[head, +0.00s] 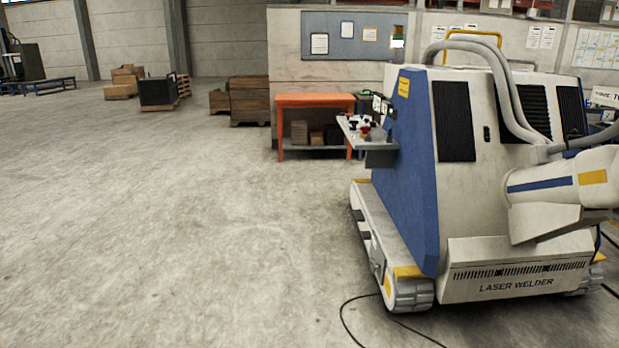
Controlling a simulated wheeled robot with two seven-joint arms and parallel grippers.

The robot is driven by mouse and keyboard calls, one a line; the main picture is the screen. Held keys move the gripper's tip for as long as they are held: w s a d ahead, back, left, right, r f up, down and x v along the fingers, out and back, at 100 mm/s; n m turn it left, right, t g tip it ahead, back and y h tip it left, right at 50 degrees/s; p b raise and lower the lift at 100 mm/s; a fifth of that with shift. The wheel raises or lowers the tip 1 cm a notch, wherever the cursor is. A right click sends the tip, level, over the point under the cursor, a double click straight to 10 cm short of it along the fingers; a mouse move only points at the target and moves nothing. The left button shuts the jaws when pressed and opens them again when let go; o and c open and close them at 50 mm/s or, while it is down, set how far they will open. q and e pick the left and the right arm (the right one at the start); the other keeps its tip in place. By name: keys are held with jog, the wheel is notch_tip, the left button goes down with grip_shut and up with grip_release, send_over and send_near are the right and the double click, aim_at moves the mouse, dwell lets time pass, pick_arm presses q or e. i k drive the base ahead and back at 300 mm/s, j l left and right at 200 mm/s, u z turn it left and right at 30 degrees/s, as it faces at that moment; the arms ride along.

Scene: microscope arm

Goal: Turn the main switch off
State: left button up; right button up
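A large white and blue machine marked "LASER WELDER" (465,215) stands at the right in the head view. A small dark fitting (487,133) sits on its side between two black vent grilles; I cannot tell whether it is a switch. A grey shelf (380,144) juts from the machine's blue front panel (405,190) and carries small red, white and dark items, too small to make out. I cannot pick out the main switch. The blue front faces left and shows only at a steep angle. Neither of my grippers is in view.
Open concrete floor (180,230) fills the left and middle. A black cable (345,318) lies on the floor by the machine's near corner. An orange table (315,101) and wooden crates (248,100) stand behind. A thick grey hose (505,90) arches over the machine.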

aim_at(365, 130)
jog(key=i+l, duration=0.15)
jog(key=i, duration=0.65)
jog(key=i+l, duration=0.15)
jog(key=i, duration=0.65)
jog(key=i+l, duration=0.25)
jog(key=l, duration=0.2)
jog(key=i+l, duration=0.25)
jog(key=l, duration=0.2)
jog(key=i+l, duration=0.25)
jog(key=l, duration=0.45)
jog(key=i+l, duration=0.15)
jog(key=l, duration=0.2)
